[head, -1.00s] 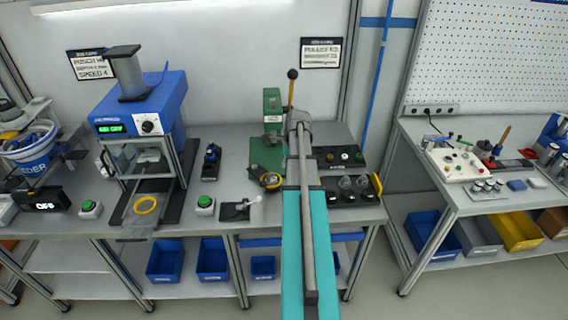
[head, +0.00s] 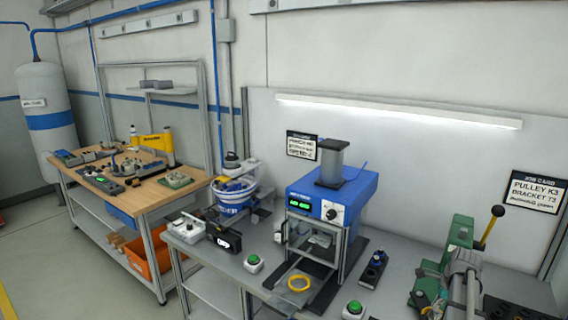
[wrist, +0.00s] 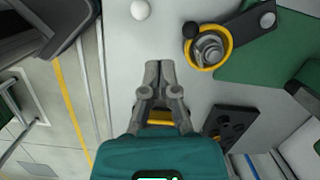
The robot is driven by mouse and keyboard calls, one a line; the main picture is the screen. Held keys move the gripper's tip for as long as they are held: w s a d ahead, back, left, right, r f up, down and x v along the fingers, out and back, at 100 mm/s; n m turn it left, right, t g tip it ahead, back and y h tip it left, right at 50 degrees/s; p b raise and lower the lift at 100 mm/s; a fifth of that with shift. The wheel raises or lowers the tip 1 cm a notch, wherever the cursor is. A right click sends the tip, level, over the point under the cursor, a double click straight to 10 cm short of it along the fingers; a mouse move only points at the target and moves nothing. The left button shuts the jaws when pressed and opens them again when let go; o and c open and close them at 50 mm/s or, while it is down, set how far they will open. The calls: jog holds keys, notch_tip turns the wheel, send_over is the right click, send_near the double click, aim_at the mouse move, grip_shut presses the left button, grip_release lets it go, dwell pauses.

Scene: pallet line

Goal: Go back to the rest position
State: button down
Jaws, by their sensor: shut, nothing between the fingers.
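My gripper (wrist: 160,72) is shut and empty in the wrist view. It points over the grey bench top, and I cannot tell its height above it. A yellow-rimmed round part (wrist: 208,47) with a metal centre lies to the right of the fingertips, apart from them. A white ball-shaped knob (wrist: 140,9) is ahead of the fingertips. In the head view my arm shows only in part at the lower right, by the green press (head: 458,245), and the fingers are out of the picture.
A blue machine (head: 332,195) with a yellow ring (head: 299,282) on its front plate stands mid-bench. A feeder bowl (head: 234,192) is left of it. A wooden-topped bench (head: 130,180) and a tank (head: 47,115) stand further left. Open floor (head: 40,255) lies at the lower left.

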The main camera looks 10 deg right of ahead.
jog(key=s+a+n+g+h, duration=0.1)
jog(key=s+a+n, duration=0.1)
jog(key=a+n, duration=2.2)
jog(key=a, duration=1.8)
jog(key=shift+f+g+h, duration=0.15)
jog(key=shift+g+h, duration=0.15)
jog(key=shift+h, duration=0.1)
jog(key=shift+s, duration=0.1)
